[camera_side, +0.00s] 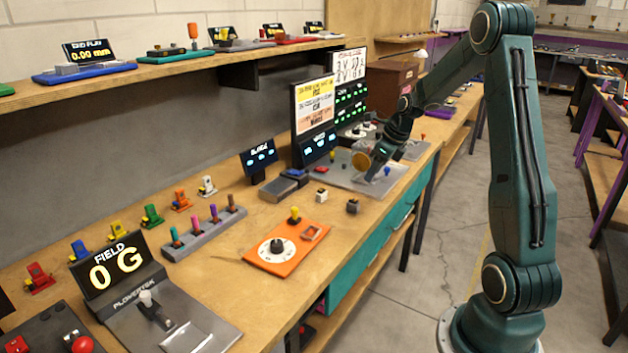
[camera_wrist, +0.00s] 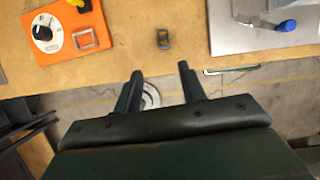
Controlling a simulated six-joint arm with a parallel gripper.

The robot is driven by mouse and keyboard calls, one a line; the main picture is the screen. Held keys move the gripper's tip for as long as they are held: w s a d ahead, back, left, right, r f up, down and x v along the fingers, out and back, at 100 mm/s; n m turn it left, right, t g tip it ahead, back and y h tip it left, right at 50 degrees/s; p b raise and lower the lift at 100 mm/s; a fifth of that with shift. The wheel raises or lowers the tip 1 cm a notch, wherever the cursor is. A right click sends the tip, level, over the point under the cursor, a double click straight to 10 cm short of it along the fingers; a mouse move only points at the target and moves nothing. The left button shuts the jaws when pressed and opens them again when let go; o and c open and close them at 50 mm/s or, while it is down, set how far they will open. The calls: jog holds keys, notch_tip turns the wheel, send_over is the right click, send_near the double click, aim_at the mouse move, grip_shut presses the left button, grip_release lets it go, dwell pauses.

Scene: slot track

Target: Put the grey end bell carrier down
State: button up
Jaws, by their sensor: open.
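A small dark grey block, apparently the grey end bell carrier (camera_side: 352,206), sits on the wooden bench near its front edge. In the wrist view it lies by itself on the wood (camera_wrist: 163,39), beyond my fingertips. My gripper (camera_wrist: 159,72) is open, with nothing between its fingers; the floor shows behind them. In the side view my gripper (camera_side: 374,172) hangs over the grey plate, to the right of the grey block and apart from it. Fine detail on the block is too small to tell.
A white block (camera_side: 321,195) stands close to the grey one. An orange plate (camera_side: 287,250) with a dial lies to the left. A grey metal plate (camera_side: 342,176) with a blue-topped part (camera_wrist: 287,25) lies to the right. Bare wood surrounds the grey block.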

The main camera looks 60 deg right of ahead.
jog(key=s+a+r+n, duration=0.2)
jog(key=a+r+n, duration=0.4)
jog(key=a+n, duration=0.35)
jog(key=s+a+r+n, duration=0.3)
jog(key=a+r+n, duration=0.4)
jog(key=a, duration=0.4)
jog(key=s+a+n+t, duration=0.1)
jog(key=s+a+n, duration=0.9)
jog(key=s+n, duration=0.4)
jog(key=n, duration=0.4)
jog(key=shift+a+r+n, duration=0.35)
jog(key=shift+a+r, duration=0.05)
